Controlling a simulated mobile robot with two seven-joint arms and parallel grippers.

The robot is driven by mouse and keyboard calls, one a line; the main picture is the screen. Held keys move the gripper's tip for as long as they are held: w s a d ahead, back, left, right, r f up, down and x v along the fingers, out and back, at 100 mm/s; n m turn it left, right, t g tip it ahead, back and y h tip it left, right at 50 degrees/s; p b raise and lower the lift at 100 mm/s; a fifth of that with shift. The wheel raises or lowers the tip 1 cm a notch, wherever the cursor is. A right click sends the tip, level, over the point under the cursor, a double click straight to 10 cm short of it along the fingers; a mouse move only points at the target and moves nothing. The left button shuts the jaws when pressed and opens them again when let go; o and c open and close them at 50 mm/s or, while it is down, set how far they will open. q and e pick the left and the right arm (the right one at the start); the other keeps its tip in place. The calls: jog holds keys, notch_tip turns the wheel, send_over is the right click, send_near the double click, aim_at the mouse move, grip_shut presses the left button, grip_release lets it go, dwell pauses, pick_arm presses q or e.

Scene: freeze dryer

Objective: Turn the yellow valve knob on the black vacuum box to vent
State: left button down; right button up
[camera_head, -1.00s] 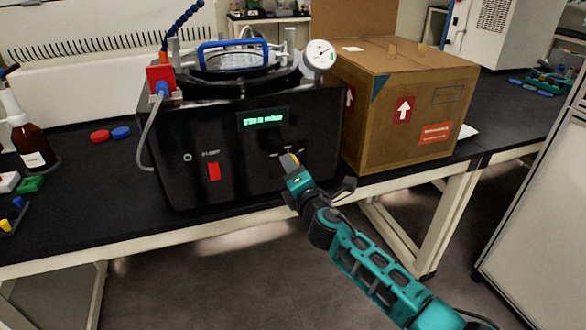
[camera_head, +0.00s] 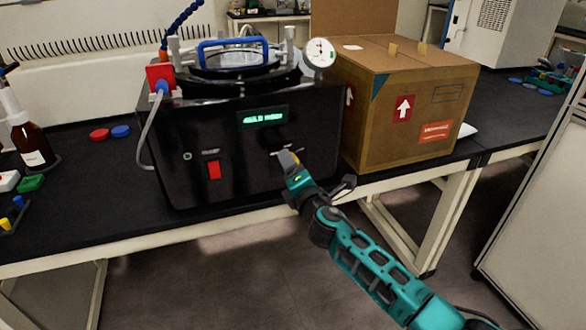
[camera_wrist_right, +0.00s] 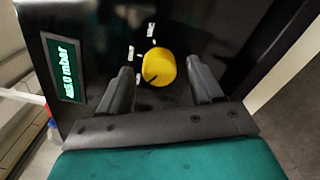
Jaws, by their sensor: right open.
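The black vacuum box (camera_head: 240,175) stands on the dark bench, with a green display (camera_head: 262,118) and a red switch on its front. The yellow valve knob (camera_wrist_right: 158,67) is on the front panel in the right wrist view; its dark pointer line points to the lower left, towards a small white label. Other white labels run up its left side and above it. My right gripper (camera_wrist_right: 160,64) is open, with one finger on each side of the knob and gaps visible. In the head view my right gripper (camera_head: 285,157) hides the knob. My left gripper is out of view.
A cardboard box (camera_head: 400,115) stands close to the right of the vacuum box. A brown bottle (camera_head: 32,145) and small coloured items sit on the bench (camera_head: 90,200) at left. A round gauge (camera_head: 319,53) tops the vacuum box. The floor in front is clear.

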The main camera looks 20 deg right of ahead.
jog(key=s, duration=1.3)
jog(key=shift+d+p, duration=0.25)
jog(key=shift+p, duration=0.15)
jog(key=s+a+f+m+g+y+p, duration=0.1)
jog(key=s+f+m+g, duration=0.6)
jog(key=s+f+m, duration=1)
jog(key=s+m, duration=0.2)
jog(key=m, duration=0.2)
jog(key=shift+s, duration=0.2)
